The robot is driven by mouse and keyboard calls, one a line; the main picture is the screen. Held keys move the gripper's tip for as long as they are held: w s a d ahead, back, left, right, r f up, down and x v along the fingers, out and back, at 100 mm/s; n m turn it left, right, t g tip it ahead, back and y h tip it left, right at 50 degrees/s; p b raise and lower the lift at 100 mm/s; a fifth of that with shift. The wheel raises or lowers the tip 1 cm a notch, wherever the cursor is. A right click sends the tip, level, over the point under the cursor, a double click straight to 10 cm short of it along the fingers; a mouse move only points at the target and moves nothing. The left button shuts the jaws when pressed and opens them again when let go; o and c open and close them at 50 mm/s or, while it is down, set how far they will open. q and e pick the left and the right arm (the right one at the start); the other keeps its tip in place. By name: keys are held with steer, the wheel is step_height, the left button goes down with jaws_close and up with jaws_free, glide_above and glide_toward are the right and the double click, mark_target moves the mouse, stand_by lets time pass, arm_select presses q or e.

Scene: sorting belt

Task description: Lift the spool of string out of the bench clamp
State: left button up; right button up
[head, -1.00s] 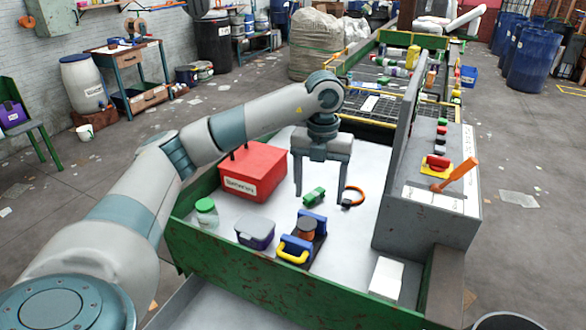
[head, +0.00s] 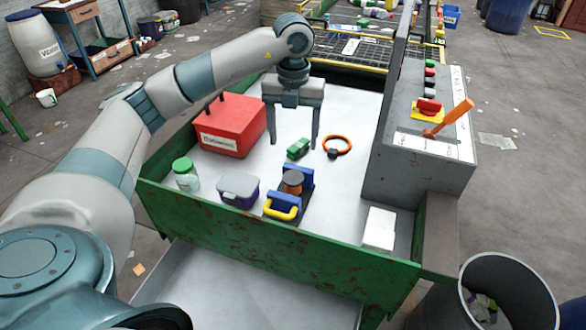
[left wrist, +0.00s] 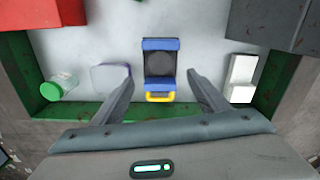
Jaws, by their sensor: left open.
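The spool of string (head: 293,180) has a dark round top and an orange-brown side. It sits upright between the blue jaws of the bench clamp (head: 282,208), which has a yellow handle at its near end. In the left wrist view the spool (left wrist: 160,68) shows from above as a dark disc in the clamp (left wrist: 160,45). My left gripper (head: 294,143) is open and empty, pointing down, above and beyond the clamp in the head view. In the left wrist view the spool appears between its fingers (left wrist: 161,78), apart from both. My right gripper is not in view.
A purple-grey box (head: 238,190) and green-lidded jar (head: 186,174) stand left of the clamp. Behind are a red box (head: 234,125), green object (head: 298,148) and orange ring (head: 337,146). A white block (head: 379,229) and grey control box (head: 420,165) stand right.

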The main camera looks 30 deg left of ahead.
mark_target(292, 179)
arm_select(q)
step_height(292, 179, down, 15)
steer(key=p, duration=0.4)
steer(key=shift+d+r, duration=0.1)
steer(key=shift+r, duration=0.05)
steer(key=shift+f+p, duration=0.3)
steer(key=shift+f, duration=0.45)
steer(key=c, duration=1.1)
steer(key=shift+s+d+r, duration=0.1)
steer(key=shift+s+r, duration=0.1)
steer(key=shift+s, duration=0.3)
steer(key=shift+r+p, duration=0.15)
steer(key=shift+p, duration=0.15)
steer(key=shift+r+p, duration=2.25)
steer(key=shift+r, duration=1.9)
